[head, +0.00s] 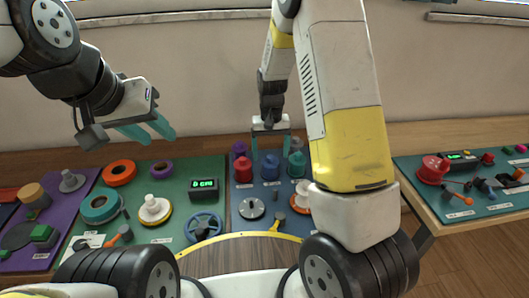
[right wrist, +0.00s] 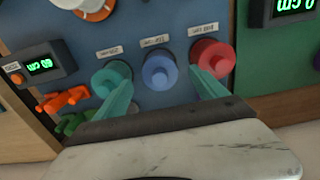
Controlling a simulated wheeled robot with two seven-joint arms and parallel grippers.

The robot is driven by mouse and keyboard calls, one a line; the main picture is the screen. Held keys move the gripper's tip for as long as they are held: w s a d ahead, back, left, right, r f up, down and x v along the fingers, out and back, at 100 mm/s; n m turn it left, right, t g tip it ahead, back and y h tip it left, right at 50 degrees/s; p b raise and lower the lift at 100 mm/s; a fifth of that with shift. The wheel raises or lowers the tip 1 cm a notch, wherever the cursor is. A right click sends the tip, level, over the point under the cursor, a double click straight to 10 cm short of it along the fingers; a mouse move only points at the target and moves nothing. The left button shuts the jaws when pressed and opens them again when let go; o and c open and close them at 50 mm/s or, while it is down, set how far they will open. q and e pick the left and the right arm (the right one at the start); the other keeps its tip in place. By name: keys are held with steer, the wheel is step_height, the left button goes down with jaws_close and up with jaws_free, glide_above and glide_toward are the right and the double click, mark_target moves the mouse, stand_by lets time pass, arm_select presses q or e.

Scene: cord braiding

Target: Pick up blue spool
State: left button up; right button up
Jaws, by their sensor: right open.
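The blue spool (head: 270,168) stands on a blue panel between a red spool (head: 242,168) and a teal spool (head: 297,163). In the right wrist view the blue spool (right wrist: 160,72) lies between my two teal fingertips, with the red spool (right wrist: 213,56) and teal spool (right wrist: 112,78) at its sides. My right gripper (head: 270,150) is open, empty and pointing down at the blue spool; contact cannot be told. My left gripper (head: 162,134) hangs above the green panel, its teal fingers apart with nothing between them.
A purple panel is further left. Another table at right carries a teal panel (head: 470,205). The neighbouring spools stand close to my right fingers.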

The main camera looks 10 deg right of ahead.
mark_target(270, 156)
step_height(270, 156, down, 3)
steer(key=shift+f, duration=0.2)
steer(key=shift+c, duration=0.2)
